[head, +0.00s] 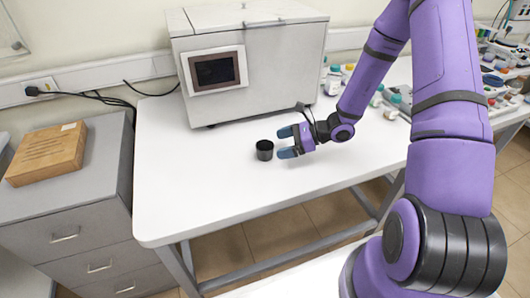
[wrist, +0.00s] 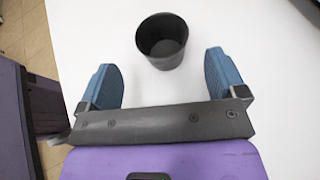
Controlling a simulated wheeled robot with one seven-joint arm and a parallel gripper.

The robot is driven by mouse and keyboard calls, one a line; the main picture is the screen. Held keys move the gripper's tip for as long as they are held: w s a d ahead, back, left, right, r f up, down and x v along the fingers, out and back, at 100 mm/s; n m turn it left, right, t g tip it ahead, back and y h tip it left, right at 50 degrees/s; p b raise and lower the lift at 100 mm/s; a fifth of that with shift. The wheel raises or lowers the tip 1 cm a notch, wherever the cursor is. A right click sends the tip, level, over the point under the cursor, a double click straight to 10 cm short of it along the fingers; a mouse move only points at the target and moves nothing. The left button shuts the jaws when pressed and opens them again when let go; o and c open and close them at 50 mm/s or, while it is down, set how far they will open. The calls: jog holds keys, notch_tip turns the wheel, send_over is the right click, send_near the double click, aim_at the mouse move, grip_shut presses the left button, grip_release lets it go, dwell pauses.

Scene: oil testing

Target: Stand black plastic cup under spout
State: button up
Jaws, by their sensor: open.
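The black plastic cup (head: 264,150) stands upright on the white table, in front of the grey box-shaped machine. It also shows in the wrist view (wrist: 163,42), mouth up and empty as far as I can see. My gripper (head: 287,142) is just to the right of the cup in the head view, with its blue fingers pointing toward it. In the wrist view my gripper (wrist: 163,78) is open, and the cup stands just beyond the fingertips, between their lines. The fingers appear apart from the cup. I cannot make out a spout in either view.
The grey machine (head: 250,75) with a dark screen (head: 215,70) stands at the table's back. Several bottles (head: 333,80) stand to its right. A drawer cabinet (head: 85,195) with a wooden block (head: 47,153) is at left. The white table (head: 190,190) is clear around the cup.

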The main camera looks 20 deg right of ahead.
aim_at(265, 146)
jog(key=shift+x, duration=3.15)
jog(key=shift+w+r, duration=0.15)
jog(key=c, duration=1.1)
jog(key=shift+o, duration=0.2)
jog(key=shift+r, duration=0.15)
